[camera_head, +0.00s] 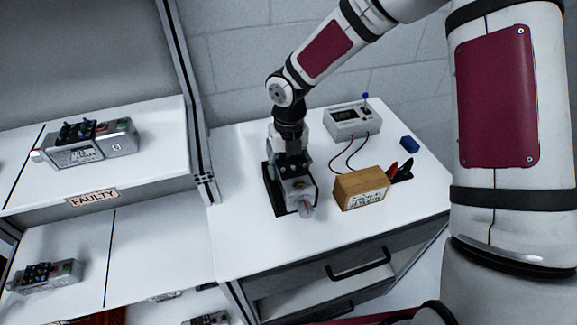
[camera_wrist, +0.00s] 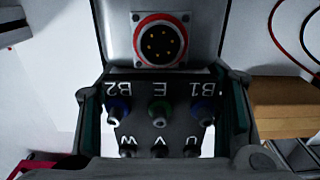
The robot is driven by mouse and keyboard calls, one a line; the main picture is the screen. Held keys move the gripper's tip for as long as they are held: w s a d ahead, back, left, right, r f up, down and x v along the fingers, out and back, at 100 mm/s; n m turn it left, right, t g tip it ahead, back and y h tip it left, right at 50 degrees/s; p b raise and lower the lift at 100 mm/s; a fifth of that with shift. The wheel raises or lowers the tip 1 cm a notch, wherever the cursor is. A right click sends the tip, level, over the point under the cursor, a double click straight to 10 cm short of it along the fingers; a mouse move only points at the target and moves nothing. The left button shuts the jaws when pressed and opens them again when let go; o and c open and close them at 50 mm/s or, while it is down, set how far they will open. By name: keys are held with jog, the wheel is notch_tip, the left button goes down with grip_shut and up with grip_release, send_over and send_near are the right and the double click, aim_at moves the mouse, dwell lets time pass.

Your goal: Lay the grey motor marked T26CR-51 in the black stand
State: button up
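A grey motor (camera_head: 299,189) with a shaft end toward the front sits at the black stand (camera_head: 274,200) on the white bench. The stand's dark edge shows at the motor's left; whether the motor is fully seated I cannot tell. My gripper (camera_head: 291,162) points down over the motor's rear. In the wrist view, my gripper (camera_wrist: 163,125) has its fingers on both sides of the motor's dark terminal block (camera_wrist: 160,90), seemingly touching it. A red-ringed round connector (camera_wrist: 160,42) and terminals lettered B2, E, B1 and U, V, W show. The marking T26CR-51 is not readable.
A wooden block (camera_head: 360,188) with a label stands right of the motor, with red and black clips (camera_head: 400,170) behind it. Other motors lie on left shelves, one above a FAULTY label (camera_head: 92,198).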

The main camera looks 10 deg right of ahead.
jog(key=o, duration=0.3)
jog(key=shift+f, duration=0.1)
jog(key=shift+o, duration=0.2)
notch_tip(320, 180, up, 12)
dwell(0.5)
